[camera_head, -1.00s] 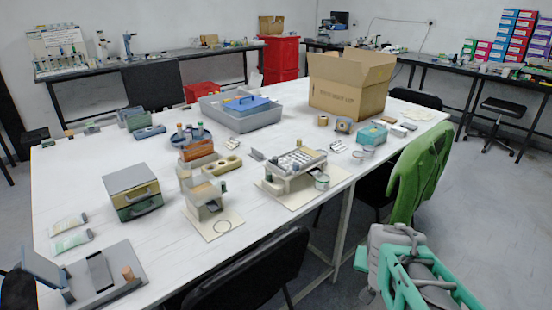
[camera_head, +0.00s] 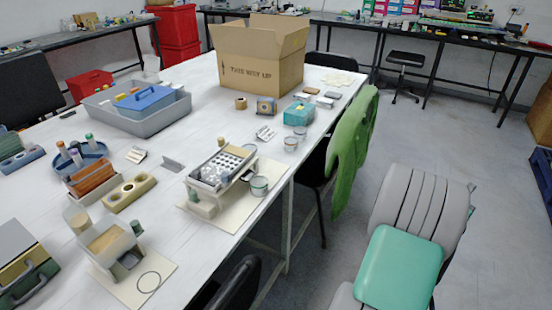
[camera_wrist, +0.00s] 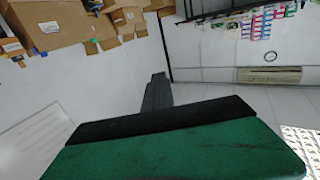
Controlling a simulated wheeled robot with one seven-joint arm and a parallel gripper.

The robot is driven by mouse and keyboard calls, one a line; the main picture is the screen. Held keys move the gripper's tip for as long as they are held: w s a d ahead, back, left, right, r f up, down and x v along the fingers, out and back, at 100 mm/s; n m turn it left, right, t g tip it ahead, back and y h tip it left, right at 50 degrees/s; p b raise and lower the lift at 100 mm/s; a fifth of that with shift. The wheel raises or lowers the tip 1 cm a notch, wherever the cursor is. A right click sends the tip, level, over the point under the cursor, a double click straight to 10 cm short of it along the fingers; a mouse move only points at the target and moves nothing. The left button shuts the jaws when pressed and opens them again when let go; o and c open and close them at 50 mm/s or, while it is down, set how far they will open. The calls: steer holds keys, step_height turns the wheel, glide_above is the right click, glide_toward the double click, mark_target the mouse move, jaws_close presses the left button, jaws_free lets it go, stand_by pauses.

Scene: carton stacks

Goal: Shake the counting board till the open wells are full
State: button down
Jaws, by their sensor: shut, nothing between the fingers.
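The counting board (camera_head: 213,172) is a pale tray with rows of dark round wells and a tan section at its far end. It sits raised on a light stand on a cream mat (camera_head: 232,215) near the table's front edge. I cannot tell which wells are filled at this size. A small cup (camera_head: 259,186) stands at its right side. My gripper (camera_wrist: 157,80) shows in the wrist view as dark fingers together, with nothing between them. It points at the room's wall and cartons, away from the board. The head view does not show my gripper.
A large carton (camera_head: 255,65), a grey tray with a blue caddy (camera_head: 148,97) and a teal box (camera_head: 298,113) stand behind the board. Two jars stand to its right. A green cloth (camera_head: 352,150) hangs over a chair at the table edge.

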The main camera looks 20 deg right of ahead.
steer(key=shift+w+a, duration=0.35)
steer(key=shift+w, duration=0.35)
steer(key=shift+s+b, duration=0.1)
steer(key=shift+b, duration=0.5)
